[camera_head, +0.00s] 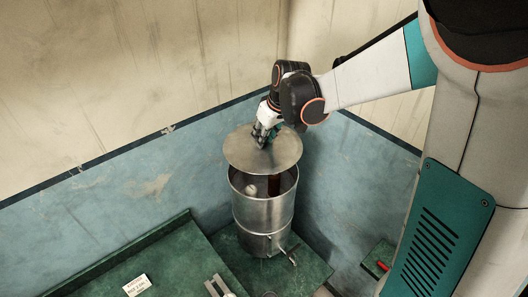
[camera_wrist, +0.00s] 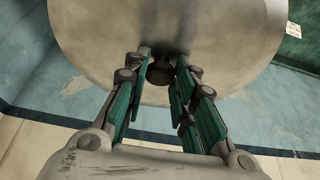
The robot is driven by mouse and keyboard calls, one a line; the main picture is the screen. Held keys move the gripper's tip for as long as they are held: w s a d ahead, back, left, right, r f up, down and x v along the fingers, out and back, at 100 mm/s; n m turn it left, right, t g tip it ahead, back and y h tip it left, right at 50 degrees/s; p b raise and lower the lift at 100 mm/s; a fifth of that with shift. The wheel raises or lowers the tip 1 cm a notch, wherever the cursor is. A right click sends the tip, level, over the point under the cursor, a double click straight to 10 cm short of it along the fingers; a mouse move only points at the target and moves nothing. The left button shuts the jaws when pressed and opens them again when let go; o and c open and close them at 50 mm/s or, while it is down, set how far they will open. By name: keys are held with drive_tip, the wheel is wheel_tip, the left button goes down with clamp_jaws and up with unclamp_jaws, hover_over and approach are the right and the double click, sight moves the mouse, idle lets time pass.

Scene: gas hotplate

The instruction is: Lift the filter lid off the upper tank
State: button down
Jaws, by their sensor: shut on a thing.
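The filter lid (camera_head: 247,158) is a round, flat metal disc held above the open mouth of the upper tank (camera_head: 262,211). A gap shows between the lid and the tank rim, and the tank's inside is partly visible, with a pale rounded thing in it. My gripper (camera_head: 264,136) is over the lid, shut on its knob. In the wrist view the lid (camera_wrist: 100,40) fills the upper middle, and its dark knob (camera_wrist: 160,72) sits between the fingers of my gripper (camera_wrist: 163,75). The tank is hidden behind the lid in the wrist view.
The tank stands on a green surface (camera_head: 308,268) in a corner between blue and cream walls. A tap (camera_head: 290,256) sticks out low on its front. A green counter (camera_head: 170,262) with a white label card (camera_head: 137,285) lies at the left. A red item (camera_head: 383,266) lies at the right.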

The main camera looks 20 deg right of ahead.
wheel_tip(320, 180, up, 8)
drive_tip(key=shift+r, duration=0.1)
wheel_tip(320, 180, up, 3)
drive_tip(key=shift+r+p, duration=0.15)
drive_tip(key=shift+p, duration=0.75)
